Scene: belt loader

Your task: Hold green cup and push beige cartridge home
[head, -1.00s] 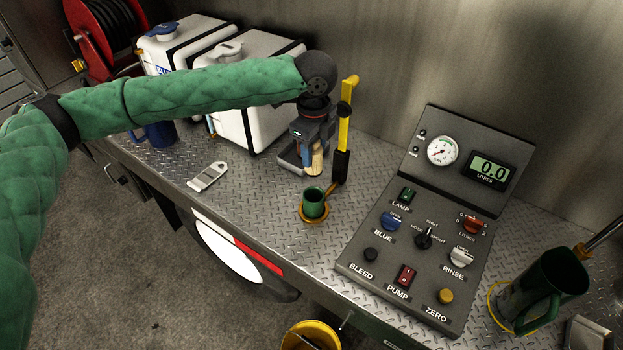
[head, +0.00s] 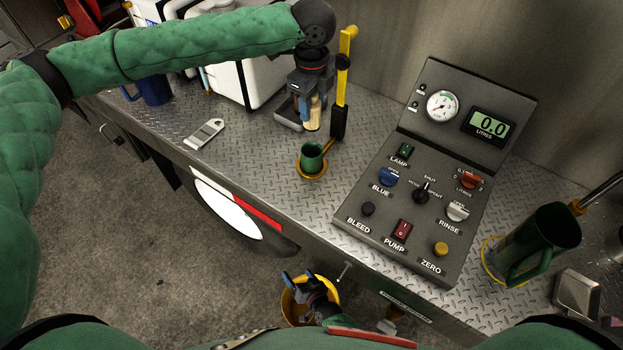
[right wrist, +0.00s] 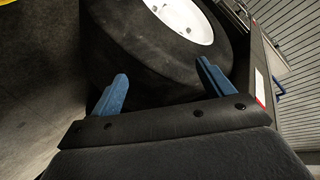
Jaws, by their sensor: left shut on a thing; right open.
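The small green cup (head: 311,158) stands upright in an orange ring holder (head: 301,174) near the counter's front edge. The beige cartridge (head: 314,114) is upright, behind the cup. My left gripper (head: 307,107) reaches down from above and is shut on the cartridge. The cartridge's far side and lower seat are partly hidden. My right gripper (head: 299,278) is low in front of the counter, over a yellow bucket, away from the cup. Its blue fingers are apart and empty, as the right wrist view (right wrist: 161,84) also shows.
A yellow-and-black lever (head: 342,85) stands right of the cartridge. The control panel (head: 435,190) fills the counter's right middle, with a large green jug (head: 545,235) beyond it. A grey tag (head: 205,133) lies left. The yellow bucket (head: 289,304) is below. A tyre (right wrist: 150,60) faces the right wrist.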

